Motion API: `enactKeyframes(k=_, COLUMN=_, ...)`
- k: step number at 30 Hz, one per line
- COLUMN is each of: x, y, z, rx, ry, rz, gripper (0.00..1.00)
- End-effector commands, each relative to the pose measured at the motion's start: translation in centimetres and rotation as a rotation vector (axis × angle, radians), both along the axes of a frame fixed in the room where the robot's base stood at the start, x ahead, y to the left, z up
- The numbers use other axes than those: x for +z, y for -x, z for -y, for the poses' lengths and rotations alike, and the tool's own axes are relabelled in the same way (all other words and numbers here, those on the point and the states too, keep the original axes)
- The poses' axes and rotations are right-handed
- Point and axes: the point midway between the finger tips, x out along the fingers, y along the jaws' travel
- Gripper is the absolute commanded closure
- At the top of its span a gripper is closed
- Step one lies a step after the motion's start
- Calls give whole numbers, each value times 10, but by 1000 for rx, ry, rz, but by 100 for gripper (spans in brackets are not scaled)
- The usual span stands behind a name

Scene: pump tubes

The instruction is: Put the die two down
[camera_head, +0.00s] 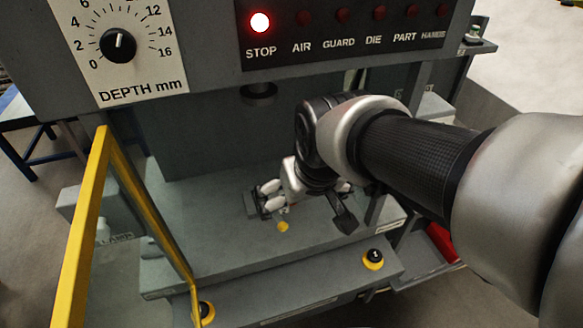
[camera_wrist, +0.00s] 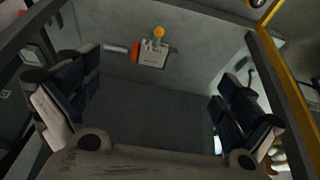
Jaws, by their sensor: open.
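My gripper (camera_head: 302,212) hangs over the grey press bed (camera_head: 225,240) in the head view. In the wrist view my gripper (camera_wrist: 155,85) has its two dark fingers spread wide, with nothing held between them. A small pale block (camera_wrist: 152,56) with a yellow knob (camera_wrist: 158,32) lies on the grey surface beyond the fingers, apart from them. An orange-red piece and a grey cylinder (camera_wrist: 115,48) sit beside it. The yellow knob also shows in the head view (camera_head: 283,226), just in front of my gripper. I cannot tell which part is die two; no number is readable.
A yellow guard frame (camera_head: 88,225) stands at the left of the press. A round ram (camera_head: 258,92) hangs above the bed. Two yellow-ringed buttons sit at the front, one at the right (camera_head: 373,259). The STOP lamp (camera_head: 260,22) is lit; the DIE lamp looks unlit.

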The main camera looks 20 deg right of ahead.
Motion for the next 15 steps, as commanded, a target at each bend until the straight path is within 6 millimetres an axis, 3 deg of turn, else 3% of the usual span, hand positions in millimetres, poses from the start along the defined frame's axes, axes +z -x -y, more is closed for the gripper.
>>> enactKeyframes(k=1, x=9, y=24, z=0, rx=0, ry=0, rz=12, gripper=0)
enactKeyframes(k=3, x=13, y=53, z=0, rx=-1, ry=1, rz=12, gripper=0)
enactKeyframes(k=6, x=14, y=86, z=0, rx=-1, ry=1, rz=11, gripper=0)
enactKeyframes(k=10, x=12, y=111, z=0, rx=-1, ry=1, rz=10, gripper=0)
enactKeyframes(k=15, x=11, y=120, z=0, rx=-1, ry=1, rz=7, gripper=0)
